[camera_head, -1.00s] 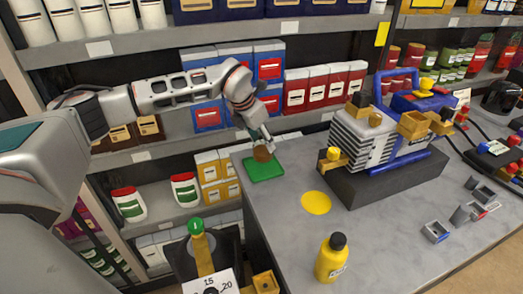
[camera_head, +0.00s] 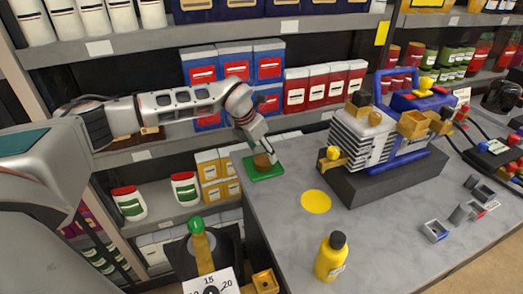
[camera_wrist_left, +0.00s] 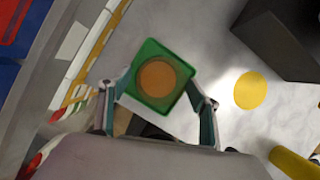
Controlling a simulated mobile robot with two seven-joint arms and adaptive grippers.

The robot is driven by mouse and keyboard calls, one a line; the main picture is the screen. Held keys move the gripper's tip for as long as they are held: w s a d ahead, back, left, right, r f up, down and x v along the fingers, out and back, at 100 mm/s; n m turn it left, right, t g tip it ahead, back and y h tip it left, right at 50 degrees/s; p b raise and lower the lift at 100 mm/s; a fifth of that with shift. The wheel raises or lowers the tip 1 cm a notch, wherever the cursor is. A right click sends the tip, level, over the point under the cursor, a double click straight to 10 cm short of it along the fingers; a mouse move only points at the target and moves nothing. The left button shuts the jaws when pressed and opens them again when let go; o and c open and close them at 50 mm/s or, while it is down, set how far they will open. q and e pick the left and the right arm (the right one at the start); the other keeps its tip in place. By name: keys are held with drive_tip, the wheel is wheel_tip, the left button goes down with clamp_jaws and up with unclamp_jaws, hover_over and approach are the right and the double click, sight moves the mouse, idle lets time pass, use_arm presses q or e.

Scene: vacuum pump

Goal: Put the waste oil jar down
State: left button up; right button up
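The waste oil jar (camera_head: 262,161) is small, round and orange-brown. It stands on the green mat (camera_head: 277,173) at the counter's far left corner. My left gripper (camera_head: 264,156) reaches down over it from the left and hides part of its top. In the left wrist view the jar (camera_wrist_left: 157,80) sits near the middle of the green mat (camera_wrist_left: 152,47). The fingers of my left gripper (camera_wrist_left: 157,90) are spread on either side of it, with green showing between them and the jar. My right gripper is not in view.
The grey pump (camera_head: 365,140) on its dark base stands right of the mat. A yellow disc (camera_head: 316,202) and a yellow bottle (camera_head: 331,258) are nearer. Shelves with boxes stand close behind. The counter between mat and disc is clear.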

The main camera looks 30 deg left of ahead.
use_arm(q)
drive_tip(key=shift+r, duration=0.1)
drive_tip(key=b+v, duration=0.1)
drive_tip(key=v, duration=1.1)
drive_tip(key=shift+s, duration=0.1)
